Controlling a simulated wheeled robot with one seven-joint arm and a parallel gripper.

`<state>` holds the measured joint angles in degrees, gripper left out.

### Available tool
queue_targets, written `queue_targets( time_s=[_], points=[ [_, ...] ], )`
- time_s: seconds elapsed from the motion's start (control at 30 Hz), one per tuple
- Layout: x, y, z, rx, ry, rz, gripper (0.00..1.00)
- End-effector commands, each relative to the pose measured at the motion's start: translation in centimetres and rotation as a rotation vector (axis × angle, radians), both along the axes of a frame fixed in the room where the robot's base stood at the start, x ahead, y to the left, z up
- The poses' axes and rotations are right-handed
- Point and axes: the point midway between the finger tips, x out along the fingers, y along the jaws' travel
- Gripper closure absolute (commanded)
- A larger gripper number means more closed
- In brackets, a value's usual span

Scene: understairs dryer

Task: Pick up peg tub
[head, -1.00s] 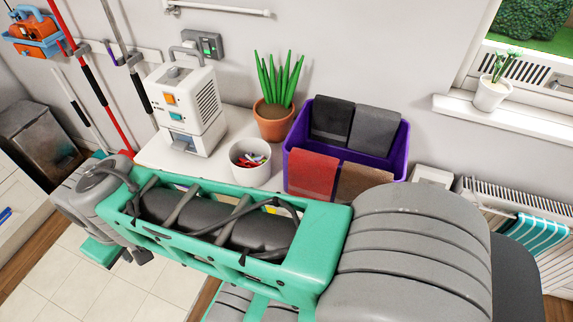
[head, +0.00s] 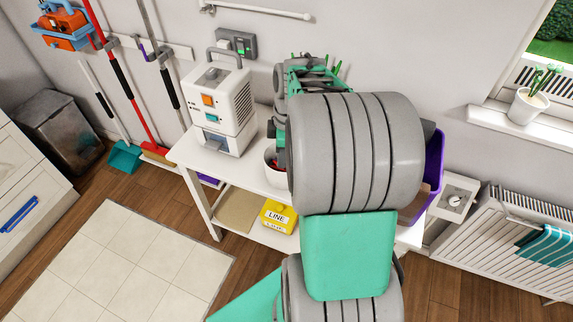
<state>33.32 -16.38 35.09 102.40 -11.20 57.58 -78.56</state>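The peg tub (head: 272,178) is a small white round tub on the white table. Only its left part shows in the head view; my arm covers the rest, and a bit of red pegs shows at its rim. My arm reaches over the table from the front. Its far end is above and beside the tub, in front of the plant. My gripper's fingertips are hidden behind my own arm links, so I cannot tell whether they touch the tub.
A white dryer unit (head: 222,105) stands left of the tub on the table (head: 190,152). A purple bin (head: 434,170) is at the right, mostly hidden. A yellow box (head: 278,216) sits on the lower shelf. A radiator (head: 500,235) is at the right.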

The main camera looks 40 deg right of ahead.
Motion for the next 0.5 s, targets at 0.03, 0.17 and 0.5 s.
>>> queue_targets(
  time_s=[0.03, 0.17, 0.5],
  points=[
    [-0.3, -1.7, -0.4, 0.011, 0.006, 0.055, 0.88],
    [-0.6, -3.3, -1.6, 0.023, 0.004, 0.157, 0.88],
    [-0.1, -2.4, -6.5, 0.024, 0.005, 0.168, 0.88]
  ],
)
